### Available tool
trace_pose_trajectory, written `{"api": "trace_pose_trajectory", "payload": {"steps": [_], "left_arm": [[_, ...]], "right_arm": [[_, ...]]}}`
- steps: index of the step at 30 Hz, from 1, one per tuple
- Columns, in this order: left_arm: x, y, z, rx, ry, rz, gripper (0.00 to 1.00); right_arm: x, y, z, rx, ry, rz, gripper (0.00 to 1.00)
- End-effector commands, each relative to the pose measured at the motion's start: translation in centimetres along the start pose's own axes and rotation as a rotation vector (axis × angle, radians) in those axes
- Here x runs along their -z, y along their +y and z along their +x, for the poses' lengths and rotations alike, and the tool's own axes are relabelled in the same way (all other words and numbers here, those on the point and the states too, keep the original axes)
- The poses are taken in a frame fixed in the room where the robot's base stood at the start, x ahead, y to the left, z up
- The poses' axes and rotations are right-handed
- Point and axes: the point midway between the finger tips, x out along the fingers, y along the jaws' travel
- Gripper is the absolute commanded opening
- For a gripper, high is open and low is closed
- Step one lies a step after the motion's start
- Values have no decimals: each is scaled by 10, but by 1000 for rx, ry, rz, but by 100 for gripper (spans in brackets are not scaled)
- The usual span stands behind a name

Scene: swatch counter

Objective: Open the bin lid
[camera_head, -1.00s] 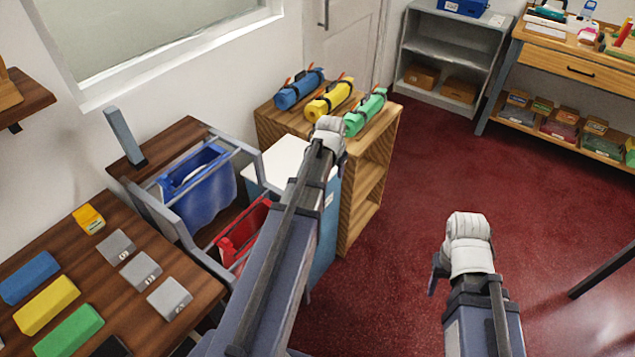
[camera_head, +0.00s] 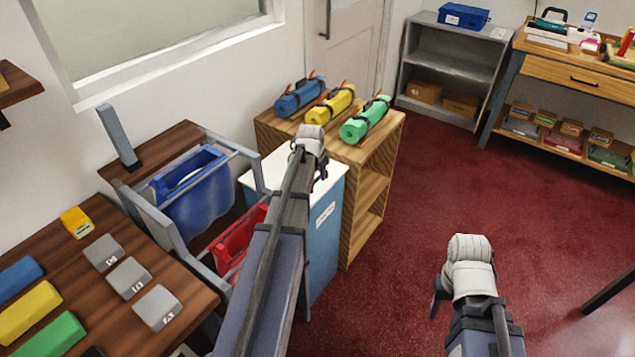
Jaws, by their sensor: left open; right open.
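The bin (camera_head: 325,222) is a blue box with a white label, standing between the grey rack and the wooden shelf unit. Its white lid (camera_head: 266,178) lies flat on top and looks shut. My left gripper (camera_head: 309,140) is open, in front of the lid's far right part in the picture, with its arm covering part of the bin. I cannot tell whether it touches the lid. My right gripper (camera_head: 469,258) is open and empty over the red carpet, well to the right of the bin.
A wooden shelf unit (camera_head: 358,215) with blue, yellow and green rolls on top stands right behind the bin. A grey rack (camera_head: 170,232) with blue and red bags is at its left. A wooden table (camera_head: 110,320) holds coloured blocks. The red carpet (camera_head: 500,195) is open at right.

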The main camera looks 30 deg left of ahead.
Motion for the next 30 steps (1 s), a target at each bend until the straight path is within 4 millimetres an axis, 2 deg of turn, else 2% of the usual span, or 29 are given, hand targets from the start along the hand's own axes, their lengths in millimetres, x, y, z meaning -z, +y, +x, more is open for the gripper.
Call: {"api": "trace_pose_trajectory", "payload": {"steps": [1, 6, 16, 28, 30], "left_arm": [[-1, 1, 14, 0, 0, 0, 47], [-1, 0, 29, 0, 0, 0, 47], [0, 0, 30, 0, 0, 0, 47], [0, 0, 30, 0, 0, 0, 2], [0, 0, 30, 0, 0, 0, 0]], "right_arm": [[1, -1, 14, 0, 0, 0, 50], [2, -3, 27, 0, 0, -1, 50], [2, -3, 27, 0, 0, -1, 50], [2, -3, 27, 0, 0, 0, 50], [2, -3, 27, 0, 0, 0, 50]]}}
